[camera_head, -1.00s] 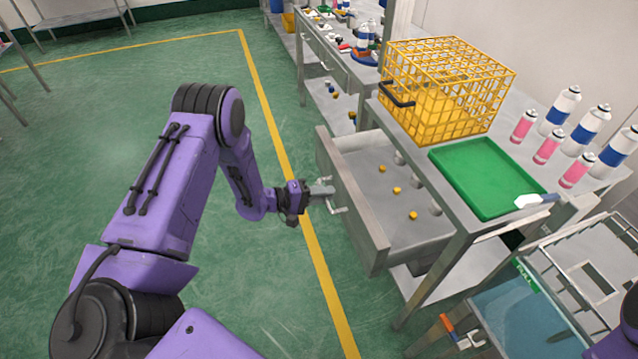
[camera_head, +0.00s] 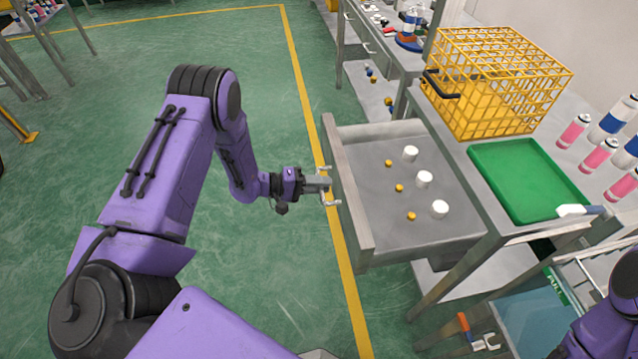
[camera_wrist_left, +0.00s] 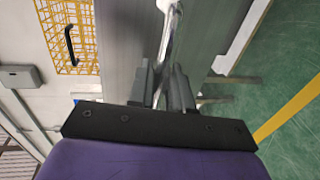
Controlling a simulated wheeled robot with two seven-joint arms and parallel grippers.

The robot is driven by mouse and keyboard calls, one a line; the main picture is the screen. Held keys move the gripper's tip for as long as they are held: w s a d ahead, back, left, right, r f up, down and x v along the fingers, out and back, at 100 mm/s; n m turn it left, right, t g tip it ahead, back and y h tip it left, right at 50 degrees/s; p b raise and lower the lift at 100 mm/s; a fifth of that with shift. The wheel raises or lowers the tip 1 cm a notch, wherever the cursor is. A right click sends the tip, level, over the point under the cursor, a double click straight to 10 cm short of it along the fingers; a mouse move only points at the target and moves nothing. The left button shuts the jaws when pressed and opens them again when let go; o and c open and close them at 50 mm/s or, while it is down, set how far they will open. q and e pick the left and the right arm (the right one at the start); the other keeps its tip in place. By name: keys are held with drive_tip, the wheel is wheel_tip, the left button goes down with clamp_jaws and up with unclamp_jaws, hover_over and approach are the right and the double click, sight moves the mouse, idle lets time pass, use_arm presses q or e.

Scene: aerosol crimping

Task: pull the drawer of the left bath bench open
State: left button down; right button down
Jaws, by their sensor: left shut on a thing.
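The drawer (camera_head: 356,222) of the steel bench stands well out from under the bench top. Inside lie three white cylinders (camera_head: 424,179) and three small yellow pieces (camera_head: 399,188). My left gripper (camera_head: 324,184) is shut on the bar handle at the drawer front. In the left wrist view the fingers (camera_wrist_left: 163,88) close around the metal handle bar (camera_wrist_left: 170,30), beside the grey drawer front (camera_wrist_left: 120,45). My right gripper is out of view; only a purple part of my right arm shows at the lower right.
On the bench top stand a yellow wire basket (camera_head: 495,85), a green tray (camera_head: 530,180) and several spray cans (camera_head: 598,155). Another bench (camera_head: 385,50) stands beyond. Green floor with a yellow line (camera_head: 318,130) is clear left of the drawer.

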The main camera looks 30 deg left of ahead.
use_arm(q)
drive_tip(key=c, duration=1.2)
unclamp_jaws()
drive_tip(key=shift+c, duration=0.2)
drive_tip(key=b+v, duration=0.1)
drive_tip(key=v, duration=0.9)
drive_tip(key=shift+s+a, duration=0.2)
drive_tip(key=shift+s, duration=0.05)
